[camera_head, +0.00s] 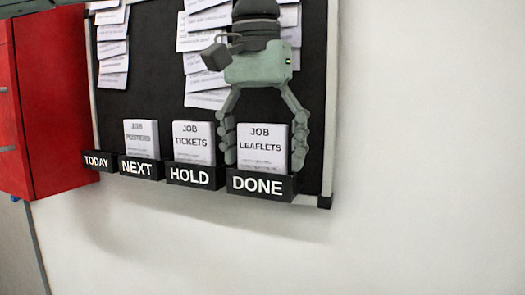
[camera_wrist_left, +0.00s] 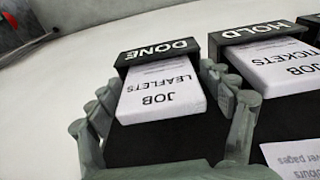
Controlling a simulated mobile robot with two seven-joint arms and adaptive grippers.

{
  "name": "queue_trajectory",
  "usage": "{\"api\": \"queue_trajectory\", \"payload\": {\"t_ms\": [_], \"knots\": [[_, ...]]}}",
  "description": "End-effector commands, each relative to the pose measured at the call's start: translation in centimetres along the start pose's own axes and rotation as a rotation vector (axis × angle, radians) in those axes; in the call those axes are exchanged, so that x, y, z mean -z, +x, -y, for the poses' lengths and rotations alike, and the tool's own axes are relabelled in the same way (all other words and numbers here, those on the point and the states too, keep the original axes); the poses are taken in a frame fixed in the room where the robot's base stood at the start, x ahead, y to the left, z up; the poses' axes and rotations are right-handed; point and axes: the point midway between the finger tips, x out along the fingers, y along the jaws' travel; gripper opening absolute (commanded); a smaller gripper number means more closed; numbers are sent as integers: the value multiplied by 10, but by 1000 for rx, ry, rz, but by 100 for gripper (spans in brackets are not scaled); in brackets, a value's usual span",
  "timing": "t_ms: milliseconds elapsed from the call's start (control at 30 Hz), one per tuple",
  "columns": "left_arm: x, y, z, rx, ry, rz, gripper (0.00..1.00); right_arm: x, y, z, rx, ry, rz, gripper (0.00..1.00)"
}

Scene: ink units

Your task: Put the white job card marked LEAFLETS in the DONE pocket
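The white job card marked LEAFLETS (camera_head: 262,146) stands upright in the black DONE pocket (camera_head: 258,186), its lower part hidden by the pocket front. In the left wrist view the same card (camera_wrist_left: 160,92) shows upside down, inside the DONE pocket (camera_wrist_left: 155,52). My left gripper (camera_head: 264,140) comes down from above with one finger at each side edge of the card. Its fingers (camera_wrist_left: 162,82) also flank the card in the left wrist view. They are very close to the edges; I cannot tell whether they press on it. My right gripper is not in view.
The HOLD pocket (camera_head: 195,176) with a TICKETS card (camera_head: 194,142) is close on the left. The NEXT pocket (camera_head: 138,168) and TODAY pocket (camera_head: 98,160) are further left. A red cabinet (camera_head: 52,100) stands at far left. The wall right of the board is clear.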

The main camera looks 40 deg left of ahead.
Motion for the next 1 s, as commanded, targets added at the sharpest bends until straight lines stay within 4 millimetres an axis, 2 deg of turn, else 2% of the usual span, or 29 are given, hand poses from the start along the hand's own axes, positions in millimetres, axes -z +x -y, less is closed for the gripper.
{"api": "queue_trajectory", "payload": {"t_ms": [300, 433, 800, 1000], "knots": [[0, -1, 0, 0, 0, 0, 84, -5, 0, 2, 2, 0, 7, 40], [1, -12, 0, 1, -2, -3, 84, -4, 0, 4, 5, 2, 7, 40], [1, -88, 0, 1, -3, -2, 84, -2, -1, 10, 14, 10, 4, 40], [1, -115, 0, 1, -1, 0, 84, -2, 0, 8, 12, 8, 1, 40]]}}
